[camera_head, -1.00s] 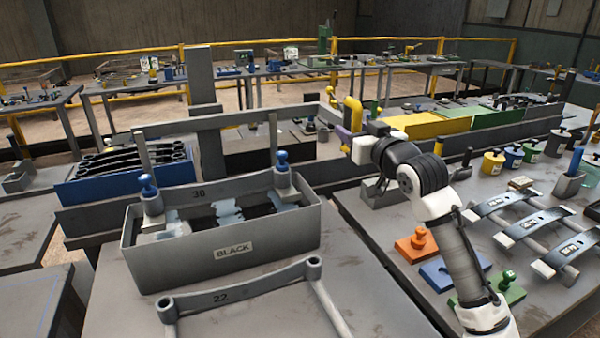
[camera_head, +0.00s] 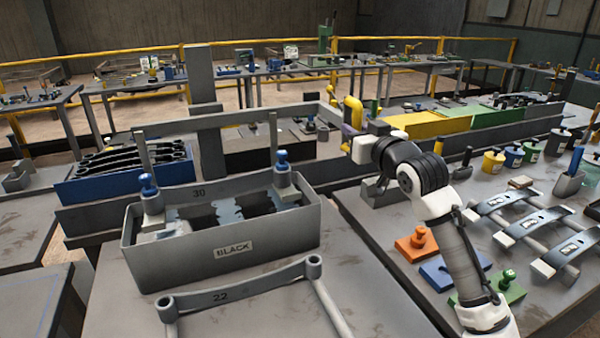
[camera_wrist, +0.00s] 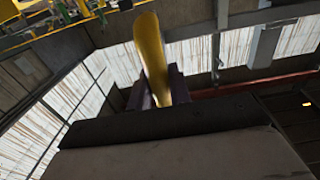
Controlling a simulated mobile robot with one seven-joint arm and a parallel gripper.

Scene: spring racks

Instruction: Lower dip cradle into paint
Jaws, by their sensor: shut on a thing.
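A long grey tank labelled BLACK (camera_head: 290,235) stands on the bench at centre left. Two grey blocks with blue knobs (camera_head: 148,184) (camera_head: 282,160) sit at its ends, beside upright grey posts. They seem to belong to the dip cradle, but its lower part is hidden in the tank. Dark, ragged-edged patches (camera_head: 255,205) and grey-blue areas show inside. My gripper (camera_head: 347,129) is right of and behind the tank, shut on a yellow curved handle (camera_head: 353,111). In the wrist view the handle (camera_wrist: 150,55) rises between the purple-grey fingers (camera_wrist: 160,90).
A grey frame marked 22 (camera_head: 220,296) lies in front of the tank. A blue rack of dark leaf springs (camera_head: 125,185) is behind left. The right bench holds labelled springs (camera_head: 535,222), paint pots (camera_head: 493,160) and coloured blocks (camera_head: 417,243).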

